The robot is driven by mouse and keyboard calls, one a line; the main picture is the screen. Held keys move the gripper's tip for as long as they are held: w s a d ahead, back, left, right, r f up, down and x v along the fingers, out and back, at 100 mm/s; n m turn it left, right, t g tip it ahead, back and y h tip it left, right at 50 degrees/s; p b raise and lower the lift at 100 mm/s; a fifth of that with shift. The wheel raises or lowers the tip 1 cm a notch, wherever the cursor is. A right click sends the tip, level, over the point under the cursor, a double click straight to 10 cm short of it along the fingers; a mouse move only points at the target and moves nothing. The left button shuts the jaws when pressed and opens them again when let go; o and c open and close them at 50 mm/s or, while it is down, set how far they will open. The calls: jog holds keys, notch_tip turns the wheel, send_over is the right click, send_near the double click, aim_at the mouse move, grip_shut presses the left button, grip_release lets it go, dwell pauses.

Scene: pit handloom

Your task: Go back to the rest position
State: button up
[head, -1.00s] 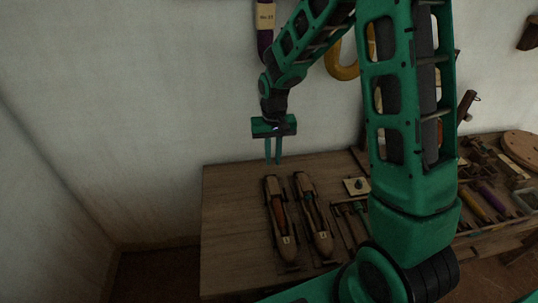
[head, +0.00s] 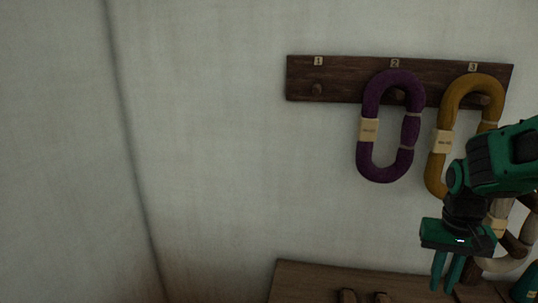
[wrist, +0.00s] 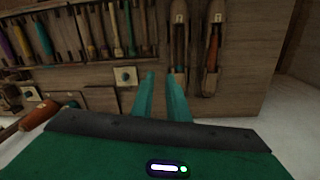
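My gripper (head: 447,283) is at the lower right of the head view, fingers pointing down, in front of the wall and above the bench. Its two green fingers also show in the wrist view (wrist: 162,90), apart with a narrow gap and nothing between them. The gripper is empty. Much of my arm is outside the head view at the right.
A rack (head: 340,84) on the wall holds a purple hank (head: 370,150) on peg 2 and a yellow hank (head: 439,165) on peg 3; peg 1 (head: 317,89) is bare. The left wall is clear.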

jog(key=s+d+r+m+y, duration=0.1)
jog(key=s+d+r, duration=0.1)
jog(key=s, duration=1.3)
jog(key=shift+s+r+m, duration=0.15)
jog(key=shift+r+m, duration=0.25)
jog(key=shift+r, duration=0.1)
jog(key=shift+d, duration=0.1)
